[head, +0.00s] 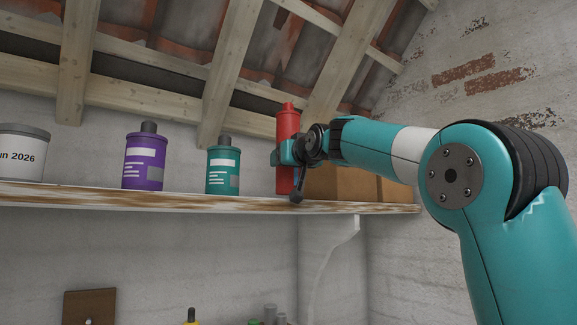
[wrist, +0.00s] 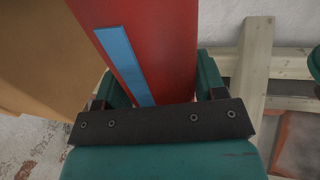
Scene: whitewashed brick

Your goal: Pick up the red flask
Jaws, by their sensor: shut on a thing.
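The red flask (head: 288,124) is upright at the shelf, between the teal canister and the cardboard box in the head view. My gripper (head: 286,153) is shut on its middle, coming from the right. In the wrist view the red flask (wrist: 160,45) with a blue stripe fills the space between the two teal fingers of my gripper (wrist: 158,85). The base of the flask is near the shelf top (head: 130,199); I cannot tell whether it touches.
A teal canister (head: 223,170), a purple canister (head: 144,162) and a large grey-lidded tub (head: 22,155) stand to the left on the shelf. A cardboard box (head: 345,183) is close behind my gripper at right; it also shows in the wrist view (wrist: 45,60). Wooden rafters (head: 225,75) slope above.

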